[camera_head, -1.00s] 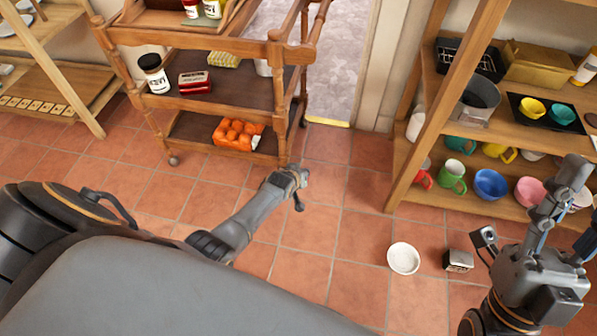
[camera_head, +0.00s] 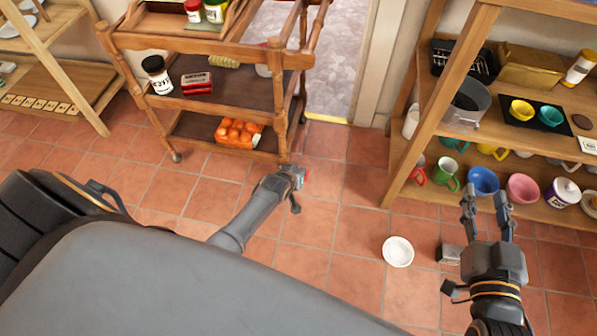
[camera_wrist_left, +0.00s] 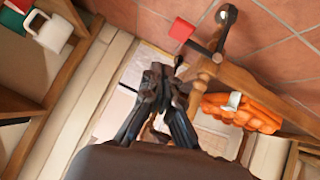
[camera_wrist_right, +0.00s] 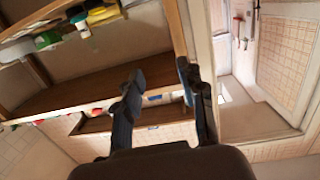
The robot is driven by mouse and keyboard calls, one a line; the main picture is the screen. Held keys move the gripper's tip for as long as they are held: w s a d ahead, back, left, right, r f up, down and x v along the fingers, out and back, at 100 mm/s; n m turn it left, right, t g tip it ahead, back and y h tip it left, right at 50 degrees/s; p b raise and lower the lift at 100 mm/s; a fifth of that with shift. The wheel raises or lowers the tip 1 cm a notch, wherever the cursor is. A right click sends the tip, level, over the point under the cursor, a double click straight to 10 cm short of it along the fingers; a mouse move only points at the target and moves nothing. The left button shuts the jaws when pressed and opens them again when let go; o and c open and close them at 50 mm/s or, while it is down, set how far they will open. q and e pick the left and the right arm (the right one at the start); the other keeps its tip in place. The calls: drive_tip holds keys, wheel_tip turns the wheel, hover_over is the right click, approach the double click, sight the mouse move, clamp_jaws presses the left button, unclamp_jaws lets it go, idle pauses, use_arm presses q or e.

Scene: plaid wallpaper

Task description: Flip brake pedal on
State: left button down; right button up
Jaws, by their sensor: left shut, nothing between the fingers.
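The wooden trolley (camera_head: 282,115) stands ahead on the tiles. In the left wrist view, its leg (camera_wrist_left: 247,82) ends in a dark caster (camera_wrist_left: 227,14) with a flat red pedal (camera_wrist_left: 181,30) beside it. A bit of red also shows at the tip of my left arm in the head view (camera_head: 305,176). My left gripper (camera_wrist_left: 162,74) is shut and empty, pointing toward the trolley's foot; I cannot tell whether it touches the pedal. My right gripper (camera_head: 486,198) is open and empty, raised in front of the right shelf; its spread fingers show in the right wrist view (camera_wrist_right: 160,80).
A shelf with mugs and bowls (camera_head: 397,160) is on the right. An orange bag (camera_head: 238,133) lies on the trolley's lowest shelf. Floor between trolley and shelf is clear.

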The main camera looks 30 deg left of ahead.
use_arm(q)
drive_tip(key=v, duration=0.1)
drive_tip(key=p+v, duration=0.2)
drive_tip(key=v, duration=0.1)
drive_tip(key=shift+w+d+r, duration=0.1)
drive_tip(key=shift+d, duration=0.2)
use_arm(e)
drive_tip(key=s+d+f+g+h, duration=0.2)
drive_tip(key=s+f+g, duration=0.3)
drive_tip(key=f, duration=0.4)
drive_tip(key=shift+s+d+f+g, duration=0.15)
drive_tip(key=shift+d+f+g, duration=0.2)
drive_tip(key=shift+g, duration=0.45)
drive_tip(key=shift+r, duration=0.1)
